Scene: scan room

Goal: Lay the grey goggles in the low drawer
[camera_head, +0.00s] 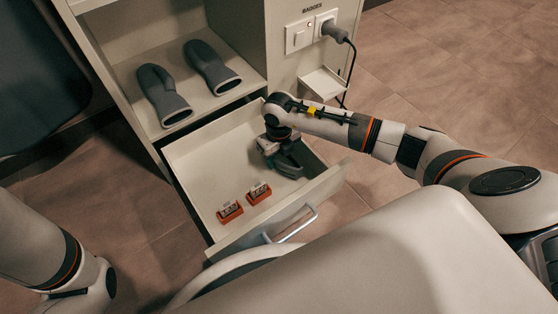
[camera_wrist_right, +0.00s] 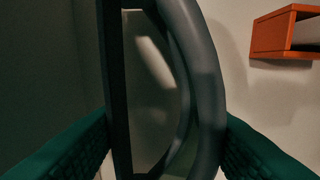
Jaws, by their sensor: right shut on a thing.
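The low drawer (camera_head: 200,160) is pulled open under the cabinet's shelf. My right gripper (camera_head: 270,145) reaches down into the drawer's right part. It is shut on the grey goggles (camera_head: 290,162), which are inside the drawer outline near its right wall. In the right wrist view, the goggles' dark grey frame and clear lens (camera_wrist_right: 208,70) stand between the two green finger pads. I cannot tell whether the goggles touch the drawer floor. My left arm shows at the lower left of the head view, but its gripper is out of frame.
Two orange holders with pale items, a left one (camera_head: 229,211) and a right one (camera_head: 259,193), stand in the drawer's front part. Two grey gloves or boots (camera_head: 163,95) lie on the shelf above. A small tray (camera_head: 322,84) and a plug (camera_head: 334,31) project from the cabinet's side.

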